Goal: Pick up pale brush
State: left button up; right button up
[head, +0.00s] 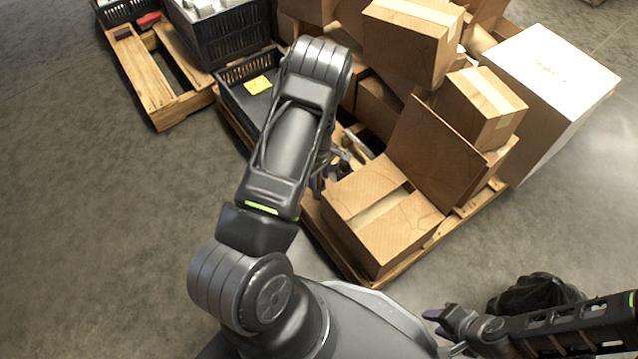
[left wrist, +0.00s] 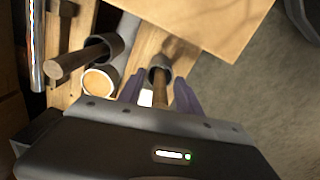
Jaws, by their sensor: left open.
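In the left wrist view, a wooden handle with a grey collar (left wrist: 160,76) stands between the purple fingers of my left gripper (left wrist: 158,95). A small white piece (left wrist: 147,98) shows beside this handle. I cannot tell which of these is the pale brush. My left gripper is open around the handle, and contact is not clear.
Left of the fingers lie another wooden-handled tool (left wrist: 77,60), a round-ended roll (left wrist: 101,80) and a metal tube (left wrist: 37,45). Cardboard boxes (head: 408,42) are piled behind; a brown box (head: 385,215) stands close right. A black crate (head: 235,75) is at left. Floor is clear at far left.

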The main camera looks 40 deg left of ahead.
pick_arm(q)
jog(key=shift+f, duration=0.1)
jog(key=shift+c, duration=0.3)
grip_shut()
dwell(0.4)
